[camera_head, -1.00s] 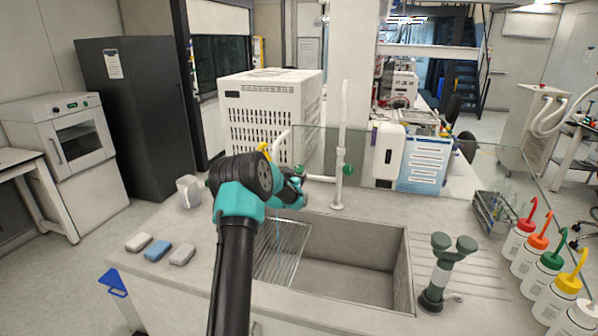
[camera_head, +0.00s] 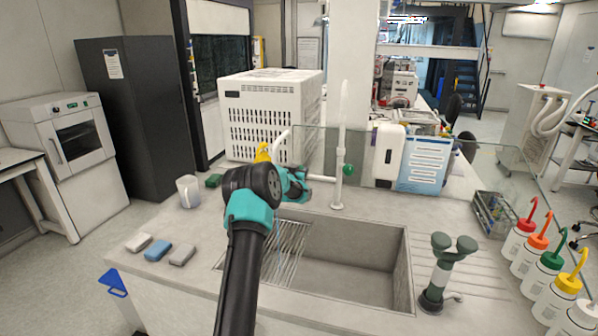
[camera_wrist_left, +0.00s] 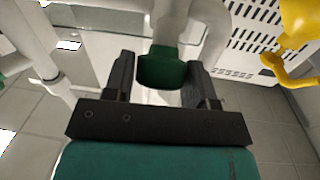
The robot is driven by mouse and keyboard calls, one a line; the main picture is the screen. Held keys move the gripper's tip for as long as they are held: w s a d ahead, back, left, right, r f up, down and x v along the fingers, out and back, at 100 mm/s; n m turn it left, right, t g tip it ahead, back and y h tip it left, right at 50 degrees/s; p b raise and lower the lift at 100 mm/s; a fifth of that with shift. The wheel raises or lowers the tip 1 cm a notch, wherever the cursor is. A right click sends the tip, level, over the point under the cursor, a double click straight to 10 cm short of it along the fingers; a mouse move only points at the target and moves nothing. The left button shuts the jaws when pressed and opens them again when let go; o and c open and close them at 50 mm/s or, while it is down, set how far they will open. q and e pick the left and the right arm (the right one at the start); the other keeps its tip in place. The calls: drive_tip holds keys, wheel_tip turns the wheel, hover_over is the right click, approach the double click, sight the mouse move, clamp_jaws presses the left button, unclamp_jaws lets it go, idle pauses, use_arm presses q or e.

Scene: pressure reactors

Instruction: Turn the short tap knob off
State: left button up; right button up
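The short tap's green knob (camera_wrist_left: 162,68) shows in the left wrist view, between the two dark fingers of my left gripper (camera_wrist_left: 160,82). The fingers are apart, one on each side of the knob; I cannot tell whether they touch it. In the head view my left gripper (camera_head: 302,185) is behind the sink, left of the tall white tap (camera_head: 343,130), and hides the short knob. The short tap's white curved spout (camera_head: 279,142) shows above my arm. The tall tap has its own green knob (camera_head: 348,170). My right gripper is not in view.
The sink (camera_head: 350,284) lies in front of the taps, with a wire rack (camera_head: 287,250) at its left. A yellow fitting (camera_wrist_left: 298,30) is close by on the right in the wrist view. A green two-headed fixture (camera_head: 440,272) stands right of the sink. A glass screen stands behind.

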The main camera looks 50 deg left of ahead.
use_arm(q)
drive_tip(key=c, duration=0.5)
drive_tip(key=shift+m+t+h, duration=0.3)
drive_tip(key=shift+m+h, duration=0.6)
drive_tip(key=shift+m, duration=0.1)
drive_tip(key=o, duration=0.9)
drive_tip(key=shift+s, duration=0.15)
drive_tip(key=v, duration=1.7)
